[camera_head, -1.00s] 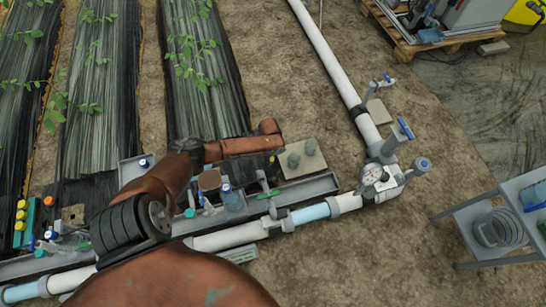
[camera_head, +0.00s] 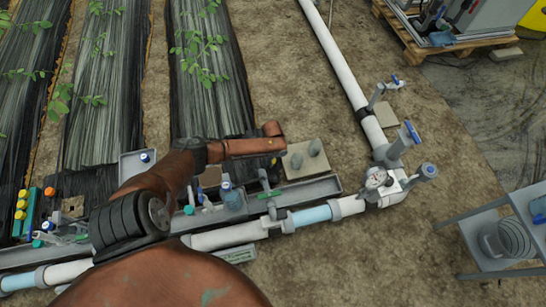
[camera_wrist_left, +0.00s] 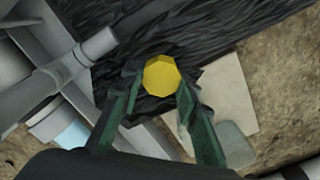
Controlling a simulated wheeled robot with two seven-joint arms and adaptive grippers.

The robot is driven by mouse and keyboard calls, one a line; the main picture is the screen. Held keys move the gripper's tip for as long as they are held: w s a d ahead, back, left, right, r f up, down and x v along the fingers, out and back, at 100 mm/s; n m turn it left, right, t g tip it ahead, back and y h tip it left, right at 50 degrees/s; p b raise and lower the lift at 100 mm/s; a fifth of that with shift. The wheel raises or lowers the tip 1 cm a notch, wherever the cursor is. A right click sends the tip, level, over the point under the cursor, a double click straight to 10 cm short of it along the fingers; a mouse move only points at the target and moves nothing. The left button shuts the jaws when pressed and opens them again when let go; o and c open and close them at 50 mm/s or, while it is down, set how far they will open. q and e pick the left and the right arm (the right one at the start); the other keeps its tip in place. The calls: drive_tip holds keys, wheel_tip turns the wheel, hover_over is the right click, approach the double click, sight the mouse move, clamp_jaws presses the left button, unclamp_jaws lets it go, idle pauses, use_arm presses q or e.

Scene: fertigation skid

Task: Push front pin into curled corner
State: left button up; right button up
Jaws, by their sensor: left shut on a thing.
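My left gripper (camera_wrist_left: 160,82) is shut on a yellow pin (camera_wrist_left: 162,75). In the left wrist view the pin's faceted head sits between the green fingertips, and its shaft is hidden. Dark plastic film (camera_wrist_left: 220,30) lies behind the pin; I cannot tell whether the pin touches it. In the head view my left arm reaches over the pipe, near the lower end of the black film strip (camera_head: 208,100). The arm hides part of that end, and a curled corner cannot be made out. My right gripper is not in view.
A white pipe (camera_head: 345,75) with valves and a gauge (camera_head: 377,179) runs beside the film. A grey tray (camera_head: 318,187) with bottles and tools lies below the film. A pale square plate (camera_head: 295,168) sits on the soil. A grey shelf (camera_head: 485,235) stands at right.

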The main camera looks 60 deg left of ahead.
use_arm(q)
drive_tip(key=shift+f, duration=0.15)
idle(0.3)
drive_tip(key=shift+f+b, duration=0.4)
drive_tip(key=shift+f, duration=0.1)
drive_tip(key=o, duration=1.2)
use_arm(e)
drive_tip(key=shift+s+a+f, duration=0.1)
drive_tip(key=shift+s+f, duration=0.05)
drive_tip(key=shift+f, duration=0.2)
use_arm(q)
drive_tip(key=shift+r, duration=0.1)
drive_tip(key=shift+w+r+p, duration=0.1)
drive_tip(key=shift+r+p, duration=0.5)
drive_tip(key=shift+r, duration=0.15)
drive_tip(key=shift+r+p, duration=2.2)
drive_tip(key=shift+r, duration=1)
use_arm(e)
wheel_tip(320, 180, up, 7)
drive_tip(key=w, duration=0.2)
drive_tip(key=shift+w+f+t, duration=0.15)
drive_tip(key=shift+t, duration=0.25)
